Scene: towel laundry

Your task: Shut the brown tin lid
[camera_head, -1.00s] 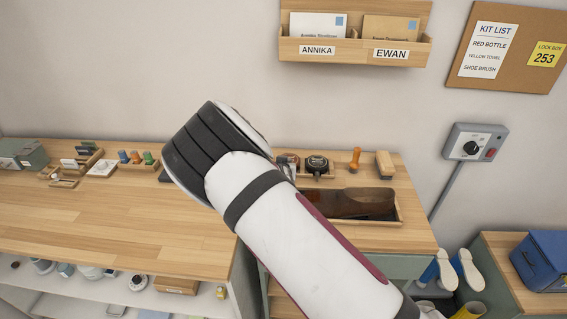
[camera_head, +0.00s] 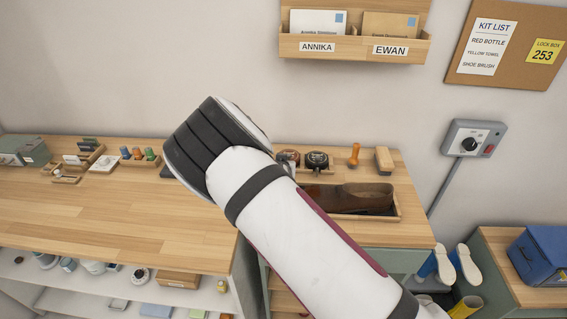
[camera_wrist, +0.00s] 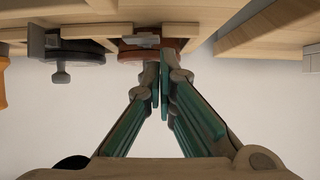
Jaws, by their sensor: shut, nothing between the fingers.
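The brown tin (camera_head: 289,156) stands at the back of the wooden bench, just right of my wrist and partly hidden by it. In the wrist view the brown tin (camera_wrist: 146,52) shows nearly edge-on at the top middle, with a small grey catch. How far its lid is open I cannot tell. My gripper (camera_wrist: 159,78) is shut and empty, its fingertips close to the tin's edge; whether they touch I cannot tell. In the head view my arm hides the fingers. A black tin (camera_head: 316,160) stands beside it, also in the wrist view (camera_wrist: 80,52).
A brown shoe (camera_head: 360,198) lies in a wooden tray (camera_head: 388,215) in front of the tins. An orange-handled tool (camera_head: 354,155) and a brush (camera_head: 384,160) stand to the right. The bench's front left is clear.

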